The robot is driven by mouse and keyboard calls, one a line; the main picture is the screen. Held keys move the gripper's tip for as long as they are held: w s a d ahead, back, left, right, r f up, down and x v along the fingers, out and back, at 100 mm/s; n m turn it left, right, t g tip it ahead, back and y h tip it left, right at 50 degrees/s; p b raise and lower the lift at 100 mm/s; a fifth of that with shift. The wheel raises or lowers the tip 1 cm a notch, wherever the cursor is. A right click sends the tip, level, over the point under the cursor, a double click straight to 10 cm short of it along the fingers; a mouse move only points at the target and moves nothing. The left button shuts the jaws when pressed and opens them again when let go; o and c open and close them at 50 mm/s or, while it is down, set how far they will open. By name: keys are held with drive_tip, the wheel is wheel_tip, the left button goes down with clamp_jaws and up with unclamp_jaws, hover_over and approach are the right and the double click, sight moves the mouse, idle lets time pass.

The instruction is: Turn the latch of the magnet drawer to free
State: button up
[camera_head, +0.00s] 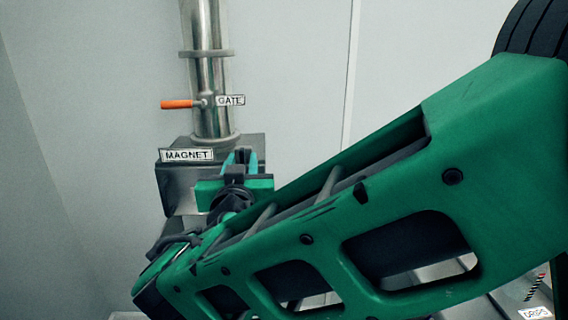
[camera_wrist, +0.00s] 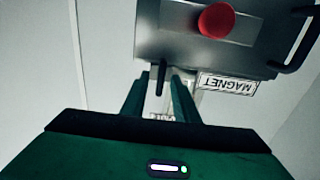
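The magnet drawer's grey metal housing (camera_head: 176,185) carries a MAGNET label in the head view, with my arm across its front. In the wrist view the picture is upside down, and the housing (camera_wrist: 170,40) fills the top. A short dark latch lever (camera_wrist: 162,72) stands at the housing's edge, lying along the picture's vertical. My gripper (camera_wrist: 160,82) is open, with its two green fingers either side of the lever. A gap shows between the fingers and the lever. My gripper (camera_head: 240,158) also shows at the housing in the head view, where the latch is hidden.
A red round knob (camera_wrist: 216,20) and a dark bar handle (camera_wrist: 298,42) are on the housing near the latch. Above the housing, a steel pipe (camera_head: 207,65) has an orange-handled GATE lever (camera_head: 177,104). Pale walls lie behind and at left.

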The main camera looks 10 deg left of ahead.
clamp_jaws()
drive_tip(key=n, duration=0.7)
drive_tip(key=shift+a+f+n, duration=0.1)
drive_tip(key=shift+n, duration=0.2)
drive_tip(key=n, duration=1)
drive_tip(key=shift+s+a+f, duration=0.1)
drive_tip(key=shift+a+f, duration=0.05)
drive_tip(key=shift+f, duration=0.1)
drive_tip(key=shift+n, duration=0.3)
